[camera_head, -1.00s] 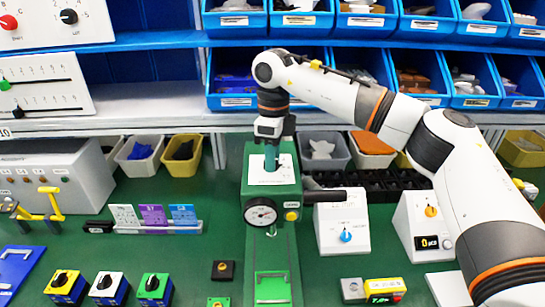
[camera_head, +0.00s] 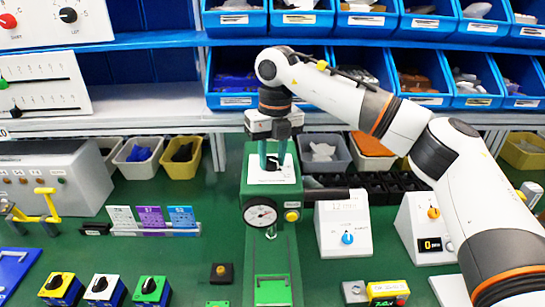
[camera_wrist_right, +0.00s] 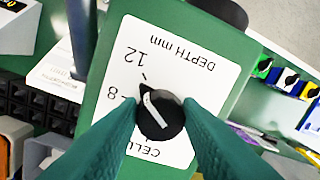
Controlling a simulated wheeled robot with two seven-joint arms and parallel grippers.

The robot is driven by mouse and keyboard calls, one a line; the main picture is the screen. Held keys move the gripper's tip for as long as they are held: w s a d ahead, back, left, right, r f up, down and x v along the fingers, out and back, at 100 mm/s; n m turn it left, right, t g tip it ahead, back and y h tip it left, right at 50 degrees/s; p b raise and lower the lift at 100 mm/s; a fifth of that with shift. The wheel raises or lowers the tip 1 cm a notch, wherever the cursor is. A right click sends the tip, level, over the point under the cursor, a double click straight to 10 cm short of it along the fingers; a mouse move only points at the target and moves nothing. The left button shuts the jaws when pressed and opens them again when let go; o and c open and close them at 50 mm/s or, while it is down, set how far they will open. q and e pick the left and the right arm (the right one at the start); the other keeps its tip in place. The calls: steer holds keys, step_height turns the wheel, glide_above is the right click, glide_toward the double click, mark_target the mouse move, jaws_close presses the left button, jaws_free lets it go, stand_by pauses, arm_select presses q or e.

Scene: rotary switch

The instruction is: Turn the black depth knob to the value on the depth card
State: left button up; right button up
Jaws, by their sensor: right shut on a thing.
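The black depth knob (camera_wrist_right: 160,115) sits on a white dial plate (camera_wrist_right: 118,75) marked "DEPTH mm", on top of a green press. In the right wrist view its white pointer line aims close to the tick beside "12". My right gripper (camera_head: 273,160) points straight down and is shut on this knob, one green finger on each side. The knob (camera_head: 272,163) is partly hidden by the fingers in the head view. My left gripper is not in view.
The green press (camera_head: 270,205) has a round gauge (camera_head: 262,214) in front and a dark lever (camera_head: 325,194) to its right. A rack of cards (camera_head: 155,229) stands at left. Several small knob boxes (camera_head: 103,290) sit at front left. Shelf bins (camera_head: 345,100) are behind my arm.

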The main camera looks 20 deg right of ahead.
mark_target(275, 160)
steer(key=shift+r+m, duration=0.15)
steer(key=shift+m, duration=0.95)
steer(key=o, duration=1)
steer(key=r, duration=0.4)
steer(key=r+b, duration=0.1)
steer(key=r, duration=0.7)
steer(key=shift+d, duration=0.3)
